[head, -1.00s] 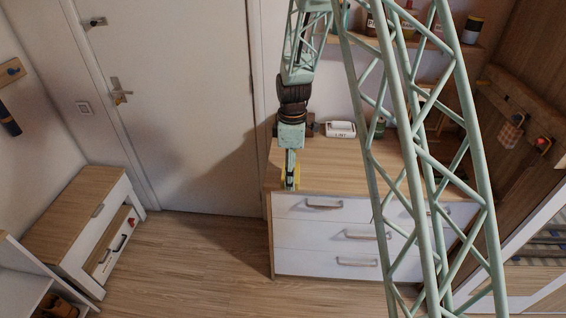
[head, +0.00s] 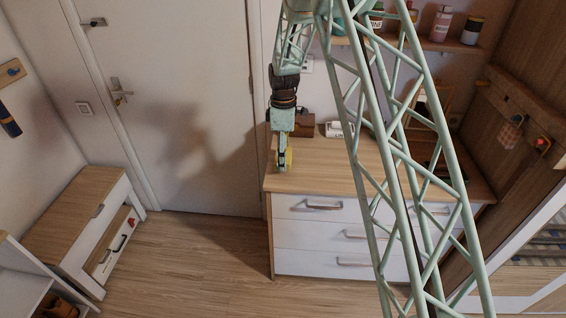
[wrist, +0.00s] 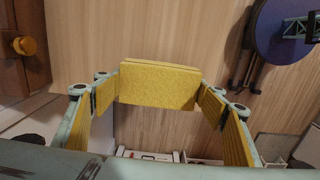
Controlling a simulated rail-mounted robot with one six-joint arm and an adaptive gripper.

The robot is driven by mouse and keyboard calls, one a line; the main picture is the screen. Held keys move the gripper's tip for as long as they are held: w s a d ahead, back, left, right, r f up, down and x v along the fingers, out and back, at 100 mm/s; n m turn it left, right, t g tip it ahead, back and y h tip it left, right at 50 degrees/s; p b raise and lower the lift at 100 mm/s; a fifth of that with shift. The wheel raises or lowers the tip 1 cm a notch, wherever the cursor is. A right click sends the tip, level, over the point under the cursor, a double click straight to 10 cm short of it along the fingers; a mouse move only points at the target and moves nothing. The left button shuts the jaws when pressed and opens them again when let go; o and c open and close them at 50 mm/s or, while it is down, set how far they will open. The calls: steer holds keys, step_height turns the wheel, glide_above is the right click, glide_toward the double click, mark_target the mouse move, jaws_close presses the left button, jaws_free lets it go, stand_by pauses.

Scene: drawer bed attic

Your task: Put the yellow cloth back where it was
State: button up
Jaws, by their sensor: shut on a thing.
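The yellow cloth (wrist: 158,84) shows as a flat, folded rectangle in the middle of the wrist view. My gripper (wrist: 157,92) is shut on it, with a finger at each short side. The finger pads are also yellow. In the head view my gripper (head: 283,161) points down over the left part of the wooden dresser top (head: 325,178), near its left edge. I cannot tell the exact height of the cloth above the top.
A brown box (head: 303,125) and a white container (head: 334,130) stand at the back of the dresser. A shelf (head: 425,42) with bottles and jars hangs above. My lattice arm hides much of the dresser's right half. A low cabinet (head: 75,212) stands left, with clear floor (head: 195,250) between.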

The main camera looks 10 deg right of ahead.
steer(key=shift+w, duration=0.1)
steer(key=shift+w, duration=0.2)
steer(key=shift+f, duration=1.75)
steer(key=shift+f, duration=0.25)
steer(key=o, duration=0.9)
steer(key=shift+r, duration=0.25)
step_height(320, 180, up, 11)
steer(key=shift+r, duration=0.5)
